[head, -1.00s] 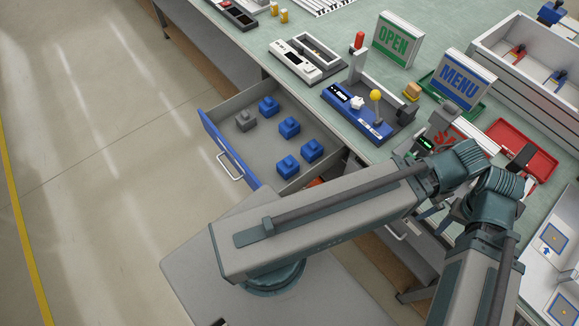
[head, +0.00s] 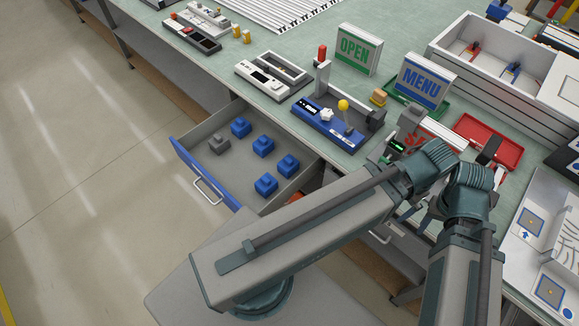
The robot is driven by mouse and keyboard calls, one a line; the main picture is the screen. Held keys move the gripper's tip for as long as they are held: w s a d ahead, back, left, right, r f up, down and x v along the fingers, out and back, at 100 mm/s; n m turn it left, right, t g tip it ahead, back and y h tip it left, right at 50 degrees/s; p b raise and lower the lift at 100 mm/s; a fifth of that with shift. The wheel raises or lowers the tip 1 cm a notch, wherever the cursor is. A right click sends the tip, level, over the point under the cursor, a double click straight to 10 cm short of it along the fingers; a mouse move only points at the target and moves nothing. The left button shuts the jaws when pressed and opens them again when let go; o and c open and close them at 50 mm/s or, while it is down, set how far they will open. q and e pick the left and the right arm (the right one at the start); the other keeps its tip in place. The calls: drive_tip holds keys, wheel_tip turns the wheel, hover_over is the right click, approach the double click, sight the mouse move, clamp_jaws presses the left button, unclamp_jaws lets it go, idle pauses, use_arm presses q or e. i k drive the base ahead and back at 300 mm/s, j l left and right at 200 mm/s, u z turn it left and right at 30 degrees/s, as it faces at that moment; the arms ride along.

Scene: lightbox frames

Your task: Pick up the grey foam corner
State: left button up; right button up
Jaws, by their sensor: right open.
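The grey foam corner (head: 218,145) is a small stepped block at the far left inside the open drawer (head: 205,181). Several blue blocks of similar shape, such as this blue block (head: 241,127), lie beside it. My left gripper is not in view.
The green worktop (head: 290,113) carries a blue device (head: 328,125) with a yellow knob, an OPEN sign (head: 357,49), a MENU sign (head: 423,83), a red tray (head: 488,141) and a white crate (head: 490,73). The floor left of the drawer is clear.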

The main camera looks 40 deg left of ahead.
sight(220, 143)
drive_tip(key=u, duration=1.6)
drive_tip(key=i+j+u, duration=0.15)
drive_tip(key=i+j, duration=0.7)
drive_tip(key=j, duration=0.1)
